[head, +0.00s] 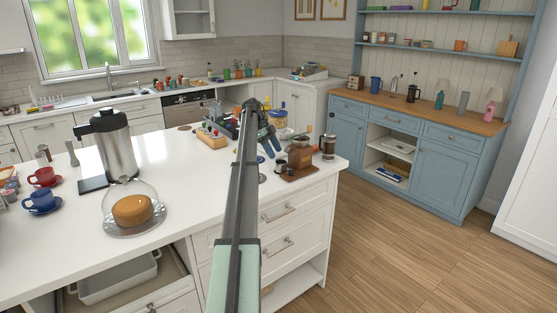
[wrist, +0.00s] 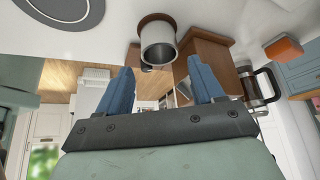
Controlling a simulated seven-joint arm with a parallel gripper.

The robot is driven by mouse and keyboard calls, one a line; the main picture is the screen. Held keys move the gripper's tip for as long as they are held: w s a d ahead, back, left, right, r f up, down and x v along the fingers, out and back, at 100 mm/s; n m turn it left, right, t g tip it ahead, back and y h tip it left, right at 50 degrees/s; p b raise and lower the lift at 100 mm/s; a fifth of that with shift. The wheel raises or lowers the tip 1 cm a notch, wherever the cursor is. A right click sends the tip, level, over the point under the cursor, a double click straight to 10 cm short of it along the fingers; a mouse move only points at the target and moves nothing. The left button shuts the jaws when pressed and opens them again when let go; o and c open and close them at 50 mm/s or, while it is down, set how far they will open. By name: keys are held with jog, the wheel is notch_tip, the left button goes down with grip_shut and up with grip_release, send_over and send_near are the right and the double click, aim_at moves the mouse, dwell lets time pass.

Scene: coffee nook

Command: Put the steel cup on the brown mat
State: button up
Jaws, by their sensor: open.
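The steel cup (wrist: 158,50) is a small grey cylinder with its open mouth towards the camera in the wrist view. It also shows in the head view (head: 281,167), near the right end of the white counter. A round brown mat (wrist: 154,18) shows at the cup's base in the wrist view, mostly hidden by the cup; the cup appears to stand on it. My gripper (head: 271,150) is above the counter by the cup. Its blue fingers are apart and empty in the wrist view (wrist: 160,64), with the cup beyond the fingertips, not gripped.
A grey disc with a dark ring (wrist: 65,8) lies on the counter.

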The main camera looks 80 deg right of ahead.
jog(key=shift+v, duration=2.6)
jog(key=shift+a, duration=0.1)
